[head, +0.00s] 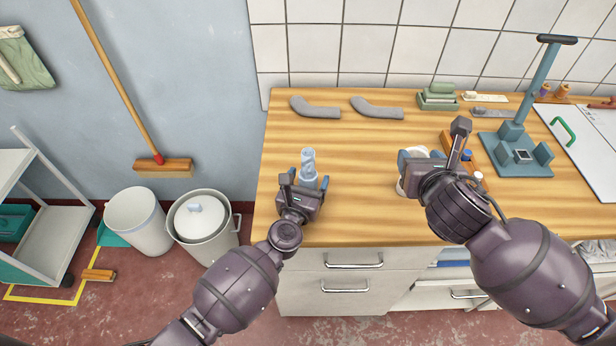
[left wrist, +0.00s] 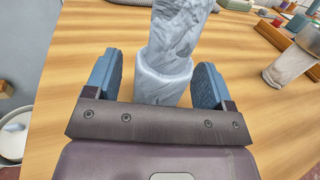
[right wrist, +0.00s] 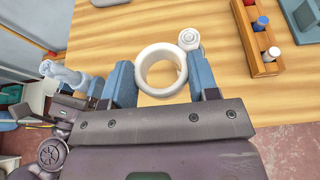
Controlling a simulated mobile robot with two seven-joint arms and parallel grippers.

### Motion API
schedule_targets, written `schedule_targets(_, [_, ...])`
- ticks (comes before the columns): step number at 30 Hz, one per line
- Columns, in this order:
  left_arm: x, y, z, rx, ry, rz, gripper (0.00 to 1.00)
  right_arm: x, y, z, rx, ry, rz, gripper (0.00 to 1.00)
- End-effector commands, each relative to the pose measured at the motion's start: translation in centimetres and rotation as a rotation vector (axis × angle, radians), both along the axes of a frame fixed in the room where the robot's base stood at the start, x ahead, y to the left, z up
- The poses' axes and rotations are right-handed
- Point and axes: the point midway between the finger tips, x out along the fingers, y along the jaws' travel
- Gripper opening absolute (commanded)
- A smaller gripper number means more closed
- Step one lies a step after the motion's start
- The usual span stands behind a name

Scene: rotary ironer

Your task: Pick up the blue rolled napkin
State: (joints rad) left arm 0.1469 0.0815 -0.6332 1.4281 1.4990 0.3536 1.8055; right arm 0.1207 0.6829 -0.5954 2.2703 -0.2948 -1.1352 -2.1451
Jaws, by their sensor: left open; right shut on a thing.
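The blue rolled napkin (head: 308,160) is a pale blue, crumpled roll standing upright on the wooden counter. In the left wrist view the napkin (left wrist: 178,35) has a wider band around its lower part. My left gripper (head: 310,181) is open, with one blue finger on each side of the napkin's lower part. In the left wrist view gaps show beside the napkin, and its base is hidden by the gripper body. My right gripper (head: 420,157) is shut on a white ring-shaped thing (right wrist: 141,68), seen from above between its fingers.
Two grey curved pieces (head: 318,111) (head: 378,108) lie at the back of the counter (head: 345,215). A wooden rack (right wrist: 262,45) with small bottles and a blue stand (head: 515,140) are at the right. The counter between my grippers is clear.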

Motion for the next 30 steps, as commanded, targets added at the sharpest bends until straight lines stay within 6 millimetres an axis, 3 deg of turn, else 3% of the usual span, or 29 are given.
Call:
schedule_targets(5, [0.0,0.0,0.0,0.0,0.0,0.0,0.76,0.0,0.0,0.0,0.0,0.0,0.0,0.32])
schedule_targets(16, [0.0,0.0,0.0,0.0,-0.001,0.0,0.23,0.0,0.0,0.0,0.0,0.0,0.0,0.32])
schedule_targets(30, [0.0,-0.1,1.0,-0.002,0.003,0.001,0.23,0.0,0.0,0.0,0.0,0.0,0.0,0.32])
